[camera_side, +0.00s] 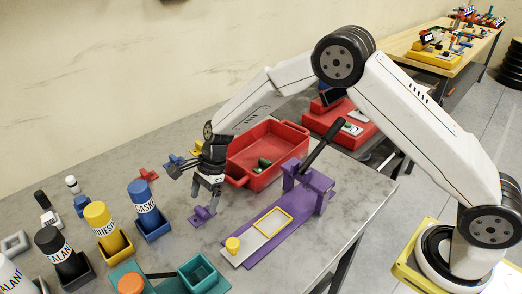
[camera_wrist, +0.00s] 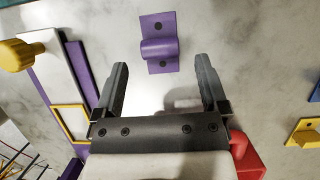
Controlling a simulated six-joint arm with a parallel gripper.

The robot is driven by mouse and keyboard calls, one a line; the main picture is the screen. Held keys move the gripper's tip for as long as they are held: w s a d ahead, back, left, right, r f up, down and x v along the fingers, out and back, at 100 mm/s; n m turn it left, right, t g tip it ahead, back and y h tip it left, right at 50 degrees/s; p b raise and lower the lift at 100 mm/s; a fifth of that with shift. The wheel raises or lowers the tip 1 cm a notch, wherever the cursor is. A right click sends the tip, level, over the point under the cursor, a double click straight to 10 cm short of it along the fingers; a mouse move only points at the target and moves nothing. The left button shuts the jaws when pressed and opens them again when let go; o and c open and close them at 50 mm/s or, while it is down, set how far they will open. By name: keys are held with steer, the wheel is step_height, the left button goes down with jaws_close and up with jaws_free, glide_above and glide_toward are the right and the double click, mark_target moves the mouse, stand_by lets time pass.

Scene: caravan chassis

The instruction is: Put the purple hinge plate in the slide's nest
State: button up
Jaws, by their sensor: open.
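The purple hinge plate (camera_side: 202,215) lies on the grey table; in the wrist view it (camera_wrist: 158,43) is a flat plate with a raised barrel and two dark holes. My gripper (camera_side: 206,192) is just above it in the side view. In the wrist view my gripper (camera_wrist: 162,75) is open and empty, with the plate beyond and between its fingertips. The slide (camera_side: 246,247) is a pale strip on a purple base, with a yellow knob (camera_side: 233,244) at its near end. The yellow-outlined nest (camera_side: 273,221) on it looks empty; it also shows in the wrist view (camera_wrist: 70,122).
A purple press with a black lever (camera_side: 322,143) stands at the slide's far end. A red tray (camera_side: 270,150) with green parts lies behind my gripper. Bottles in holders, including a blue one (camera_side: 148,210), stand to the left. A teal box (camera_side: 199,272) is in front.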

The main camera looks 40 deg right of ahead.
mark_target(201, 210)
steer(key=shift+v, duration=2.3)
steer(key=shift+d, duration=0.15)
steer(key=shift+o, duration=0.5)
steer(key=shift+f, duration=0.1)
steer(key=shift+s+a+r+h, duration=0.1)
steer(key=shift+a+r+h, duration=0.15)
steer(key=shift+a+h, duration=0.8)
steer(key=shift+a+r+h, duration=0.2)
steer(key=shift+a+h, duration=0.6)
steer(key=shift+h, duration=0.35)
steer(key=shift+f, duration=0.15)
steer(key=shift+f, duration=1.2)
steer(key=shift+f, duration=0.1)
